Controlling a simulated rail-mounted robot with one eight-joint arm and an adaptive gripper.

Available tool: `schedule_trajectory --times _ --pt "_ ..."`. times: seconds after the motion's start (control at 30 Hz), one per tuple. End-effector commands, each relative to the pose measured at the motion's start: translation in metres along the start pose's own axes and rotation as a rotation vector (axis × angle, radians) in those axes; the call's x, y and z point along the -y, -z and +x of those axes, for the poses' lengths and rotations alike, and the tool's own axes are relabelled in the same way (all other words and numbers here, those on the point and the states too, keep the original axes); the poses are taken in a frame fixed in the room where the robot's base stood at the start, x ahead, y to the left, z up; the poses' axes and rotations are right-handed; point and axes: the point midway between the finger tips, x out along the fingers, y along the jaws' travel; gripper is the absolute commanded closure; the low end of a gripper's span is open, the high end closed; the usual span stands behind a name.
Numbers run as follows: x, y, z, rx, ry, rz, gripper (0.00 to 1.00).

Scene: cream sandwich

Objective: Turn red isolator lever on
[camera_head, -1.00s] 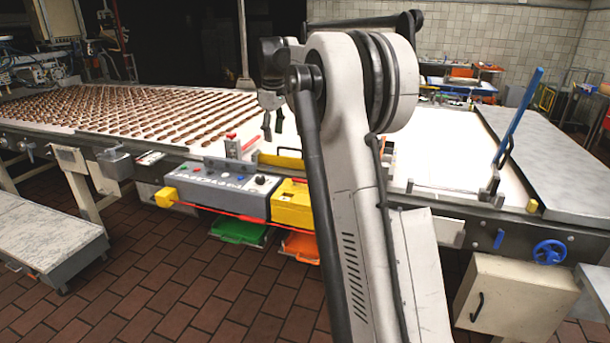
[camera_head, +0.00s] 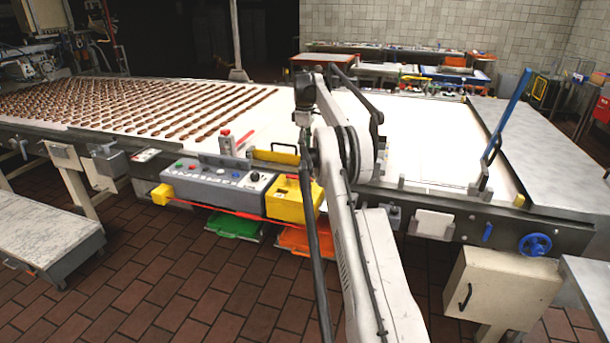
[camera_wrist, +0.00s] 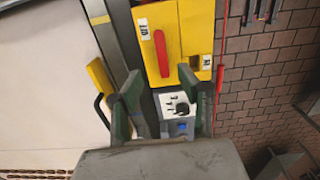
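The red lever (camera_wrist: 161,53) lies on the face of a yellow box (camera_wrist: 197,20) in the wrist view, long and upright in the picture. Its labels are too small to read. My gripper (camera_wrist: 160,76) is open, with its two dark green fingers apart and nothing between them. The lever's lower end appears between the fingertips in the picture, but I cannot tell the gap in depth. In the head view the yellow box (camera_head: 287,204) is on the conveyor's front side, partly behind my arm, and I cannot make out the lever there.
A grey control panel (camera_head: 215,184) with buttons adjoins the box, and a panel with a black knob (camera_wrist: 182,108) shows in the wrist view. A yellow handle (camera_wrist: 101,76) is left of the fingers. Green (camera_head: 235,224) and orange (camera_head: 306,241) trays are below. Brick floor lies in front.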

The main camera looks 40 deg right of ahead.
Motion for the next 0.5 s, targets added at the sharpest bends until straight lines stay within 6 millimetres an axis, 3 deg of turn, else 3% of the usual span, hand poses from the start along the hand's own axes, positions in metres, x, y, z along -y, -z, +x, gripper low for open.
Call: schedule_trajectory --times 0.5 --pt "0.0 0.0 0.089 0.0 -0.001 0.001 0.64"
